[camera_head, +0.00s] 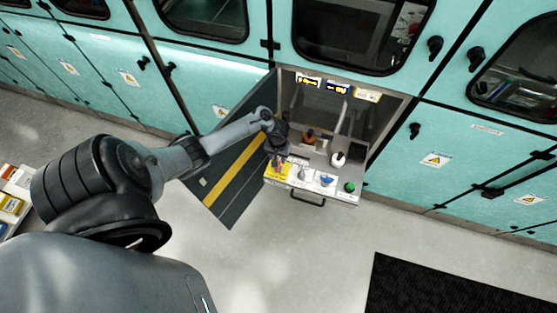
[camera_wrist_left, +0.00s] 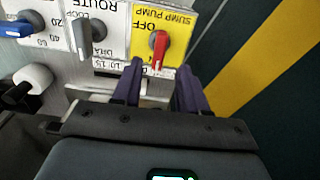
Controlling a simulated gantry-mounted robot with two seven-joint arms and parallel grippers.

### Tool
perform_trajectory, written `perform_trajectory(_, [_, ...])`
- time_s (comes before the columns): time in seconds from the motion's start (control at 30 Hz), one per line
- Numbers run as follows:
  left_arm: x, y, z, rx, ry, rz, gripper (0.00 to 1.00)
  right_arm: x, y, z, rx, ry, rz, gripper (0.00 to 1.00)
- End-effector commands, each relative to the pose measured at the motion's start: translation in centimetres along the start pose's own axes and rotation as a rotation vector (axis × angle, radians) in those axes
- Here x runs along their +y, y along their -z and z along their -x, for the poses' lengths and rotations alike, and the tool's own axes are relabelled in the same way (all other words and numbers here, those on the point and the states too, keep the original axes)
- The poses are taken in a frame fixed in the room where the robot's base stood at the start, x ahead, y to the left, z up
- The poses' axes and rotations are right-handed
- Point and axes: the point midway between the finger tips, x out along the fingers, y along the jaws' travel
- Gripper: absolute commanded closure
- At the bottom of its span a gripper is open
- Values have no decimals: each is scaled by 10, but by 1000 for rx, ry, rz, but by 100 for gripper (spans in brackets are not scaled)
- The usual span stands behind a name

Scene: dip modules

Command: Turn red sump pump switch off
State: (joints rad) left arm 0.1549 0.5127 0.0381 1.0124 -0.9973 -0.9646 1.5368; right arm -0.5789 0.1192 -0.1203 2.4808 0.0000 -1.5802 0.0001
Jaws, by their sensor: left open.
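The red sump pump switch (camera_wrist_left: 158,52) is a red lever on a grey round base, mounted on a yellow plate (camera_wrist_left: 178,45) marked SUMP PUMP and OFF. In the left wrist view the lettering is upside down and the lever points down, towards my fingers. My left gripper (camera_wrist_left: 160,82) is open, with its two dark purple fingers just below the lever, one to each side. I cannot tell whether they touch it. In the head view my left gripper (camera_head: 277,158) is over the yellow plate (camera_head: 272,174) at the left end of the pulled-out drawer. My right gripper is not in view.
Beside the plate are a grey switch (camera_wrist_left: 88,35) and a blue switch (camera_wrist_left: 28,28). The drawer (camera_head: 325,170) also bears a green knob (camera_head: 350,187) and a white-topped knob (camera_head: 338,159). An open dark door (camera_head: 232,185) with a yellow stripe stands left of the drawer.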

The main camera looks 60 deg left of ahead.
Motion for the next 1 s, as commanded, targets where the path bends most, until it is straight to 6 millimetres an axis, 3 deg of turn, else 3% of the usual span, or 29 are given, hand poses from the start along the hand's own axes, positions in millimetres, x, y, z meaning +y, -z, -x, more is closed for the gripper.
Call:
perform_trajectory(0.1, [0, 0, -23, 0, 1, 1, 57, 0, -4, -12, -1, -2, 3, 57])
perform_trajectory(0.3, [0, 0, -47, 0, 0, 0, 57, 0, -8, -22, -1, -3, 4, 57])
perform_trajectory(0.8, [0, 0, -57, 2, 0, 0, 57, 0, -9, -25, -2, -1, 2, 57])
perform_trajectory(1.0, [0, 0, -57, 2, 0, 0, 87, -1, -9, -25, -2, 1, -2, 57])
